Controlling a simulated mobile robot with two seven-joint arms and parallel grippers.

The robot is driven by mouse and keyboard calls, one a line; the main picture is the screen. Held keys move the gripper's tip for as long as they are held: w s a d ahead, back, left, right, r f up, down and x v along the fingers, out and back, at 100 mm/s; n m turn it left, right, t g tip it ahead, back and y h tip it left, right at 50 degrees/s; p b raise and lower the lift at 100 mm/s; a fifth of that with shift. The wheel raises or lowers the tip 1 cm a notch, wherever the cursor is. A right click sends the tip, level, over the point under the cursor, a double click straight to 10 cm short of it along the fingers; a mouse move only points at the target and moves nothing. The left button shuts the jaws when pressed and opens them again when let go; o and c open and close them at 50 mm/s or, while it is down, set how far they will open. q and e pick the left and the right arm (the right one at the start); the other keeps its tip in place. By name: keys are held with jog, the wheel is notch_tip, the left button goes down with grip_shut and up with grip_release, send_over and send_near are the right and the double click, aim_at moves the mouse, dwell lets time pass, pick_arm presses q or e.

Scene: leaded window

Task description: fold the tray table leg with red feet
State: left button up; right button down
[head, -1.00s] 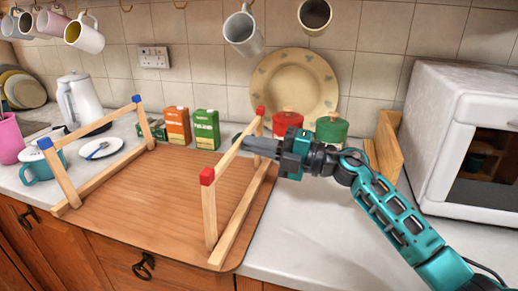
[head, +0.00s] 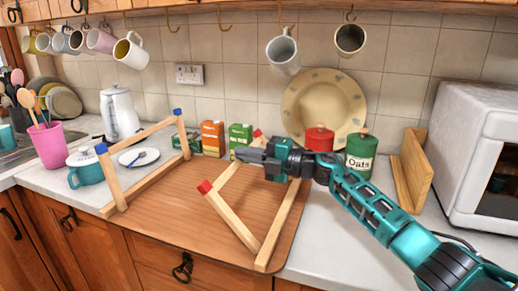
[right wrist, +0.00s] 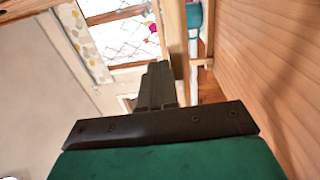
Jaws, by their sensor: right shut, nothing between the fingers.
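The wooden tray table (head: 180,215) lies upside down on the counter in the head view, legs up. Its red-footed leg (head: 230,215) is tilted inward to the left over the board, with red feet (head: 205,187) at its raised ends. The blue-footed leg (head: 107,180) stands up at the left side. My right gripper (head: 240,154) is shut and empty, at the upper bar of the red-footed leg near its far end; whether it touches is unclear. In the right wrist view its shut fingers (right wrist: 158,85) point beside a wooden bar (right wrist: 174,40). My left gripper is not in view.
A red canister (head: 319,138) and a green oats canister (head: 361,152) stand behind my right arm. Cartons (head: 213,138) stand behind the tray. A microwave (head: 480,150) is at the right. Mugs hang above.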

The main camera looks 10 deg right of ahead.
jog(key=shift+g+h, duration=0.6)
jog(key=shift+h, duration=0.2)
jog(key=w+a+f, duration=0.1)
jog(key=f, duration=0.1)
jog(key=w+a+f, duration=0.1)
jog(key=a+f, duration=0.1)
jog(key=w+a+f, duration=0.1)
jog(key=a+f, duration=0.1)
jog(key=shift+w, duration=0.15)
jog(key=shift+w+a+f+g+h+p, duration=0.15)
jog(key=shift+f+h, duration=0.1)
jog(key=shift+f, duration=0.15)
jog(key=shift+w+a+f+g+h+p, duration=0.1)
jog(key=shift+a+f+g+h+p, duration=0.05)
jog(key=shift+f+h, duration=0.15)
jog(key=shift+w+a+f+g+h+p, duration=0.15)
jog(key=shift+f+g+h, duration=0.15)
jog(key=shift+f, duration=0.4)
jog(key=shift+w+a+f+g+h+p, duration=0.1)
jog(key=shift+a+f+g+h+p, duration=0.2)
jog(key=shift+f, duration=0.4)
jog(key=shift+d, duration=0.15)
jog(key=shift+r, duration=0.1)
